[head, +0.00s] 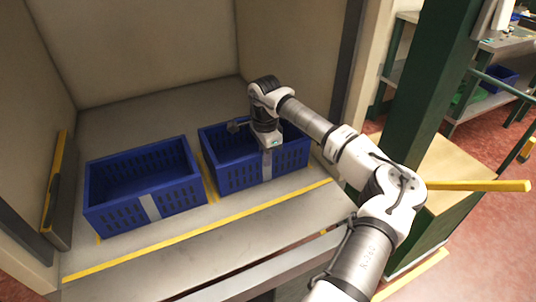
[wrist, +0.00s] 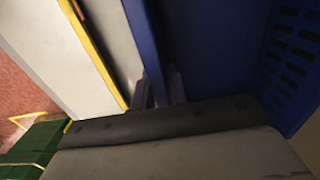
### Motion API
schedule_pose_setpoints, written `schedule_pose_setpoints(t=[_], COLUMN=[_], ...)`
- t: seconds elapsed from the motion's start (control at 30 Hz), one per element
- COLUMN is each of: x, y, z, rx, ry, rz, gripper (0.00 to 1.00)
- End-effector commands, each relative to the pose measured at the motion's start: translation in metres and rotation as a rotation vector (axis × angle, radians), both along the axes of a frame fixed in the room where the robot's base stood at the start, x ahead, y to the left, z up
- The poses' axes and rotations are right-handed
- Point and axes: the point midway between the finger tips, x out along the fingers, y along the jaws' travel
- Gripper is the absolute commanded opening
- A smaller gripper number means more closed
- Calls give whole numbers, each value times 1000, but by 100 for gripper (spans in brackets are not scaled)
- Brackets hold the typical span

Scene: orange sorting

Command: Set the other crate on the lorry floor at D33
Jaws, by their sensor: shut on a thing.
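A blue crate (head: 230,172) stands at the right on the grey lorry floor (head: 180,237), level, and looks to rest on it. My gripper (head: 267,152) is shut on its front wall, near the middle; the fingertips are partly hidden in the head view. The wrist view shows the crate wall (wrist: 142,30) between the two fingers (wrist: 157,88). A second blue crate (head: 108,205), empty, stands to the left on the same floor, with a narrow gap between the two. No D33 mark is readable.
A yellow line (head: 200,229) runs along the floor in front of both crates. Beige walls close the back and left. A dark board with a yellow edge (head: 55,190) leans at the left. A green post (head: 425,100) and a shelf (head: 490,90) stand to the right.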

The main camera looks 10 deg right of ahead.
Motion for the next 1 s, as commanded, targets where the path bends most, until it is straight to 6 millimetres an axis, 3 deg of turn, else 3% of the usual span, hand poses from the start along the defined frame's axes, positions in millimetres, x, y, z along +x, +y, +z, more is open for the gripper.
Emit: schedule_pose_setpoints(t=[0.1,0.13,0.33,0.67,0.87,1.0], x=[0,0,0,0,1,1], y=[0,0,0,0,-1,0], z=[1,1,1,4,34,68], rx=[0,0,0,-1,-4,-4], ry=[-2,-2,-1,0,-3,-3], rz=[0,0,0,0,-1,0], gripper=[0,16,40,40,40,40])
